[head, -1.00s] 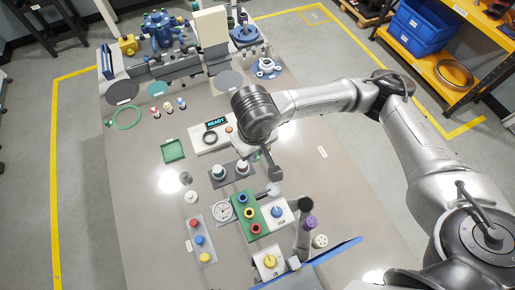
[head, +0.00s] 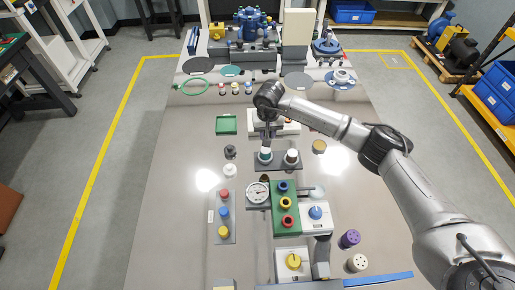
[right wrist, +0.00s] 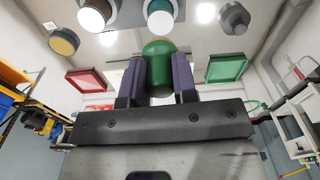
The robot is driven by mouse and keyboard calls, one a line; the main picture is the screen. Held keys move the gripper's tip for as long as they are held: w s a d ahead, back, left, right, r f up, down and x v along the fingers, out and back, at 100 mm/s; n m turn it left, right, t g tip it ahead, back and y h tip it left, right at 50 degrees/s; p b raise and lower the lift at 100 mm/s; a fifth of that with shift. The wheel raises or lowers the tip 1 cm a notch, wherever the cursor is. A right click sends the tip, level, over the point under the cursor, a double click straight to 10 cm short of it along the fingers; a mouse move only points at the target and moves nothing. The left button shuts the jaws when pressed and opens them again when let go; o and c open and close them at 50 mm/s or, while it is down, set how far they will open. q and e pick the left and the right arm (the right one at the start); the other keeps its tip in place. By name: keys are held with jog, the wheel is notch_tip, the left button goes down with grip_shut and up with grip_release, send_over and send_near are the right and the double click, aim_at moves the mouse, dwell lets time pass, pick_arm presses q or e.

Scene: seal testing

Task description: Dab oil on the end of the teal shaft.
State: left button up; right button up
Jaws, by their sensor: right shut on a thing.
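A grey block (head: 278,167) stands mid-table and bears two upright pieces. The left one is the teal shaft (head: 265,157), with a teal end and a white part. The right one (head: 292,156) has a dark brown end. The teal end (right wrist: 160,20) and the brown end (right wrist: 92,17) also show in the right wrist view. I cannot tell whether this piece touches the shaft. My left gripper is not in view.
A green tray (head: 227,125) lies behind-left of the block. A black knob (head: 230,151) and a white piece (head: 230,170) stand left. A gauge (head: 257,193) and a green panel (head: 286,222) are in front. An ochre disc (head: 319,146) lies right. The table's left side is mostly clear.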

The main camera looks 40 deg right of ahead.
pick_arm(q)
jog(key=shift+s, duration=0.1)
pick_arm(e)
jog(key=shift+n, duration=0.4)
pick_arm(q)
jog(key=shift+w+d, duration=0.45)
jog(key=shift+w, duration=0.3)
pick_arm(e)
jog(key=shift+w+d+n, duration=0.35)
jog(key=shift+w+n, duration=0.1)
jog(key=shift+n, duration=0.05)
pick_arm(q)
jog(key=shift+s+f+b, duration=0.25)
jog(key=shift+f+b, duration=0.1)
jog(key=shift+b, duration=0.05)
pick_arm(e)
jog(key=shift+s+a+f, duration=0.1)
jog(key=shift+s+f, duration=0.05)
jog(key=shift+f, duration=0.45)
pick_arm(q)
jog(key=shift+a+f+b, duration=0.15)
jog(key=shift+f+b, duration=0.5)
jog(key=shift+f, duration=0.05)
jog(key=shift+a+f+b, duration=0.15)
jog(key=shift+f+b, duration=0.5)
pick_arm(e)
jog(key=shift+f, duration=2.35)
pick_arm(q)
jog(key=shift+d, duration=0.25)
